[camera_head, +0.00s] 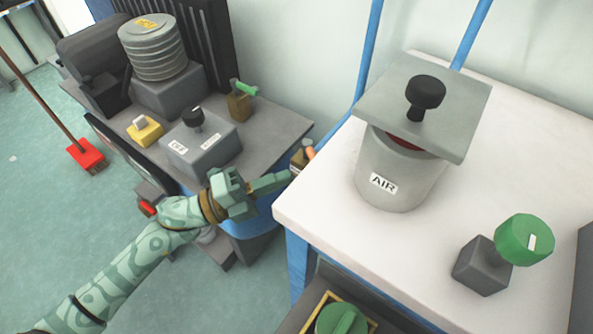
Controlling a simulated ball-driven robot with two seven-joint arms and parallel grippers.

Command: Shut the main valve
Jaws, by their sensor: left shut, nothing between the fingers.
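It is unclear which fitting is the main valve. A small brass-coloured valve with an orange handle (308,149) is at the right edge of the grey bench, partly hidden behind the white table's corner. A similar brass-coloured valve with a green handle (240,101) stands at the back of the bench. My left gripper (286,179) is shut and empty, its fingers pointing right, just below the orange-handled valve in the picture. I cannot tell whether the fingertips touch that valve. My right gripper is not in view.
A white table (330,228) fills the right, bearing a grey pot marked AIR (383,185) under a square lid and a green knob (524,239) on a grey block. The grey bench (273,128) carries a lever box (203,148). A broom (86,154) stands left on open floor.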

